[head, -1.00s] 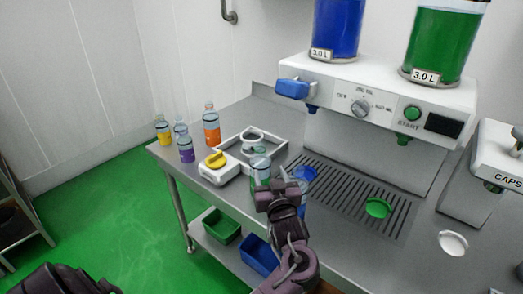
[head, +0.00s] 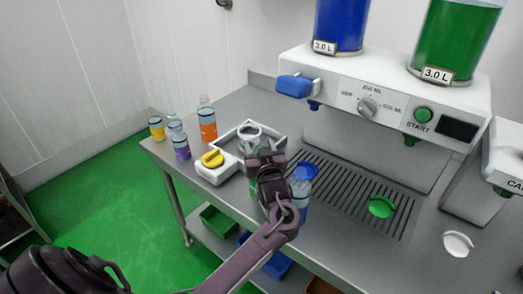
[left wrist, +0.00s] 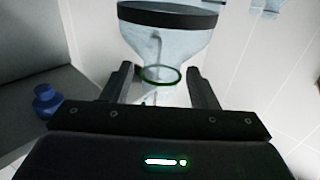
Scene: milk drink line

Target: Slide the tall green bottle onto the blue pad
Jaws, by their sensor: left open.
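My left gripper (head: 266,158) is open at the front of the counter, over a clear bottle with a green band (head: 254,186). The gripper hides most of this bottle in the head view. In the left wrist view, a clear bottle (left wrist: 165,45) with a dark band and a green ring at its narrow end shows between and beyond the open fingers; I cannot tell whether they touch it. The blue pad (head: 306,170) lies on the drip grate just right of the gripper, partly hidden. My right gripper is not in view.
A clear bottle with blue (head: 302,194) stands close right of the gripper. A green pad (head: 381,206) lies on the grate (head: 340,194). A white tray (head: 275,134) and a yellow-knobbed device (head: 213,168) are to the left, with several bottles beyond. The dispenser (head: 390,99) stands behind.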

